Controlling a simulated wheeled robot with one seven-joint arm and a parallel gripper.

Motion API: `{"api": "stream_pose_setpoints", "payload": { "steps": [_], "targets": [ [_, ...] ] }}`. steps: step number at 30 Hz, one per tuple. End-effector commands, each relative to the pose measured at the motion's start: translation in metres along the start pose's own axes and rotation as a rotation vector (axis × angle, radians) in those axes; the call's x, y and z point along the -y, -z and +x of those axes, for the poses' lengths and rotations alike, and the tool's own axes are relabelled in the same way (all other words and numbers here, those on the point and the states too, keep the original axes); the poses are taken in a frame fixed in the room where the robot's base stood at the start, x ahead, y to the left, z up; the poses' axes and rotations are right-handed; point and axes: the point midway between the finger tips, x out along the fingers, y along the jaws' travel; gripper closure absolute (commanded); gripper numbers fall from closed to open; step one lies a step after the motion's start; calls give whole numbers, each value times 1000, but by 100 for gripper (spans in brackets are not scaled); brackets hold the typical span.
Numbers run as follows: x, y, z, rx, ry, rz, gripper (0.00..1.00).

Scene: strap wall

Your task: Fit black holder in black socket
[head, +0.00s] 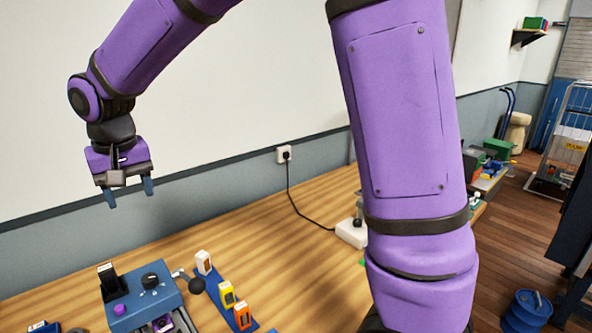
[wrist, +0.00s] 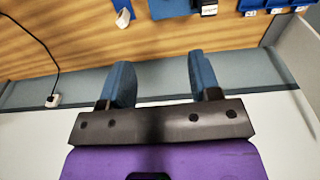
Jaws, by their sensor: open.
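My gripper (head: 130,193) is open and empty, raised above the bench near the wall at the left. Its two blue fingers stand wide apart in the wrist view (wrist: 160,72), with nothing between them. A black upright piece with a pale top edge (head: 108,281) stands at the back left of a blue box (head: 145,305), below my gripper and apart from it. The wrist view shows this black piece (wrist: 208,9) at the top edge, partly cut off. I cannot tell whether it is the black holder or the black socket; no other clear candidate shows.
A blue strip (head: 218,281) carries white (head: 204,262), yellow (head: 227,294) and orange (head: 242,314) holders. The box has a black knob (head: 150,281); a ball-ended lever (head: 196,285) is beside it. A cable runs from a wall socket (head: 284,154). The bench's middle is clear.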

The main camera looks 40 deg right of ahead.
Motion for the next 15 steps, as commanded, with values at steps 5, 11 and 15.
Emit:
{"api": "stream_pose_setpoints", "payload": {
  "steps": [5,11,15],
  "targets": [
    [-56,-36,-44,-72,-6,5,43],
    [-109,-84,-78,-143,-8,9,43],
    [-141,-123,-93,-192,-8,14,43]
  ]
}}
